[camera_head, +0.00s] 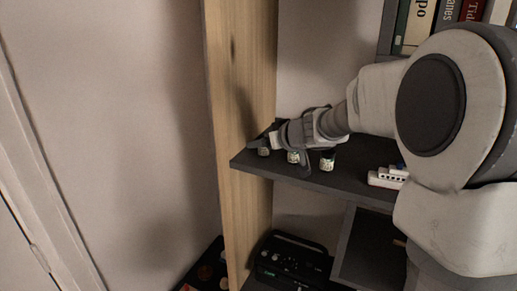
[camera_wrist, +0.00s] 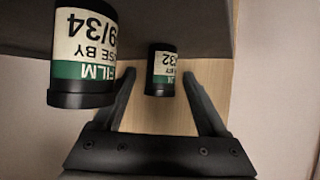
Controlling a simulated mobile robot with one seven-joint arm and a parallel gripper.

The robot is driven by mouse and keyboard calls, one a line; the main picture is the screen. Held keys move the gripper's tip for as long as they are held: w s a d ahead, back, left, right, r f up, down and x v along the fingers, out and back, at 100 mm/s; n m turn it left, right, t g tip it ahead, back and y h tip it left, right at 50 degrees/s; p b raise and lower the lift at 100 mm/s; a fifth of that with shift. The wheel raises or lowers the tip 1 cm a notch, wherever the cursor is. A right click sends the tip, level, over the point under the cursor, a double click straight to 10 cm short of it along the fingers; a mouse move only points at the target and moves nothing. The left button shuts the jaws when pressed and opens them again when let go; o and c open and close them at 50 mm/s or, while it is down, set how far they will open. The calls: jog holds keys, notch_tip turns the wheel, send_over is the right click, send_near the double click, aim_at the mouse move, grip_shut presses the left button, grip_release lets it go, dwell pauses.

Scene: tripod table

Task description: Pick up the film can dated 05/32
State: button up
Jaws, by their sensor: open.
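Several small black film cans with pale labels stand on the dark shelf (camera_head: 345,172) in the head view: one at the left (camera_head: 263,151), one in the middle (camera_head: 293,157) and one at the right (camera_head: 327,163). Their dates are too small to read there. In the wrist view, a can whose visible date ends in 32 (camera_wrist: 161,70) shows upside down between the fingers, near their tips. A can reading 9/34 (camera_wrist: 84,55) looms larger at the left, outside the fingers. My gripper (camera_wrist: 160,76) is open and empty; it also shows among the cans in the head view (camera_head: 280,148).
A wooden side panel (camera_head: 238,110) bounds the shelf at the left. Books (camera_head: 445,15) stand above, and a black device (camera_head: 290,262) sits below.

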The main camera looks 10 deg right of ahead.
jog(key=shift+w+a+f, duration=0.1)
jog(key=shift+w, duration=0.05)
jog(key=shift+c, duration=0.2)
grip_shut()
dwell(0.3)
